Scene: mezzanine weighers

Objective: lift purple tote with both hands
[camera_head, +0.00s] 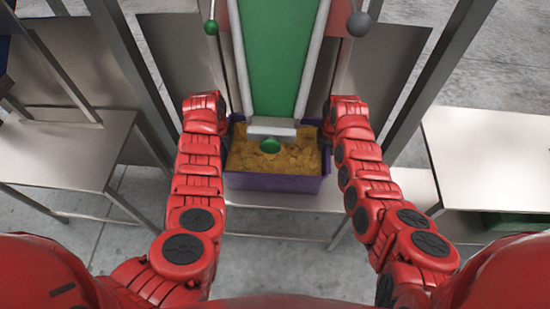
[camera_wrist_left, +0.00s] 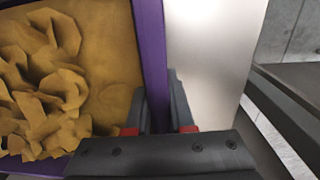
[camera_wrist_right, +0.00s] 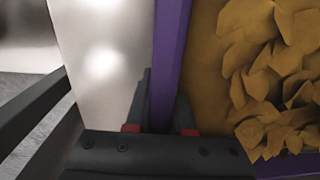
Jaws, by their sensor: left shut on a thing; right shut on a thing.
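The purple tote (camera_head: 275,183) sits on a steel bench, below the lower end of a green chute. It is filled with yellow-brown, chip-like pieces (camera_head: 250,158). My left gripper (camera_wrist_left: 158,112) is shut on the tote's side wall (camera_wrist_left: 153,55), with one finger on each side of it. My right gripper (camera_wrist_right: 160,110) is shut on the opposite side wall (camera_wrist_right: 171,55) in the same way. In the head view my arms hide both sets of fingers. The tote looks level, and I cannot tell whether it touches the bench.
The green chute (camera_head: 278,60) and its pale lip (camera_head: 271,127) overhang the tote's back. A green round part (camera_head: 271,146) shows over the contents. Steel posts flank my arms. Steel tables stand left (camera_head: 70,150) and right (camera_head: 495,160). Grey floor is open in front.

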